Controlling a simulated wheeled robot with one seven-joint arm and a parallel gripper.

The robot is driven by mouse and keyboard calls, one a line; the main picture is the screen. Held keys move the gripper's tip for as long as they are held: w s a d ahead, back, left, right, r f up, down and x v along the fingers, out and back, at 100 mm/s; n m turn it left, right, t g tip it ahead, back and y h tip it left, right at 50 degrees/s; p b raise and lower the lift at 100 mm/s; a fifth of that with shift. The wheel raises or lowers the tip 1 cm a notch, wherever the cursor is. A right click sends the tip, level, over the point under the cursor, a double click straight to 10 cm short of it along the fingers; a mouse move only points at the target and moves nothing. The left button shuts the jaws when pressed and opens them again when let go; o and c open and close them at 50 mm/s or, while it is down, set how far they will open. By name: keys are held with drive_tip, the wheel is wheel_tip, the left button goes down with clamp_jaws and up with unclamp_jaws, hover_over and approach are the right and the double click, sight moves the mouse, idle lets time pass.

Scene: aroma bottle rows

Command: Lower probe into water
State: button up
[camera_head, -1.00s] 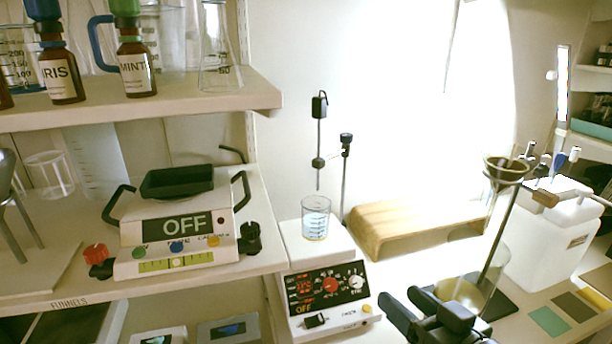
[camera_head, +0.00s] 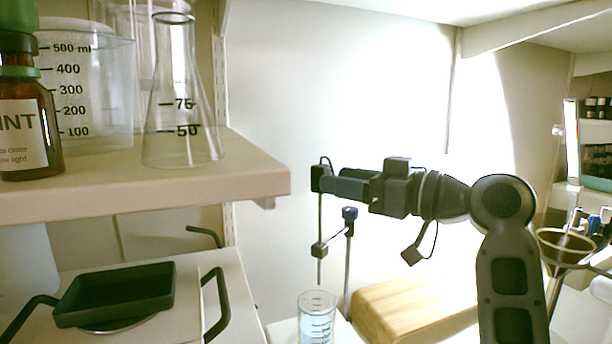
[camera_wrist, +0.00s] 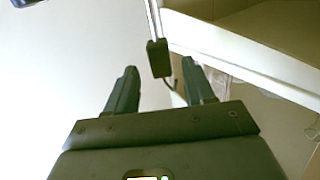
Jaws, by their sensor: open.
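The probe is a thin metal rod (camera_head: 320,225) with a black head (camera_head: 317,178) at its top, hanging upright beside a stand (camera_head: 348,250) with a blue-black knob. Its lower end shows just above the rim of a clear beaker (camera_head: 317,308) that holds bluish water (camera_head: 316,330). My gripper (camera_head: 335,184) comes in level from the right, its fingertips at the probe's head. In the wrist view the black head (camera_wrist: 158,52) lies between the tips of the two open fingers (camera_wrist: 160,72), with a gap on each side. The hotplate under the beaker is mostly out of frame.
A shelf (camera_head: 250,183) with a flask (camera_head: 182,110), a large beaker (camera_head: 95,90) and a MINT bottle (camera_head: 25,125) juts out at the left. Below it is a black tray (camera_head: 115,295). A wooden block (camera_head: 415,308) stands right of the beaker, with a funnel (camera_head: 565,245) farther right.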

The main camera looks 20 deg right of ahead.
drive_tip(key=p+x, duration=0.1)
drive_tip(key=x, duration=0.6)
clamp_jaws()
idle(0.5)
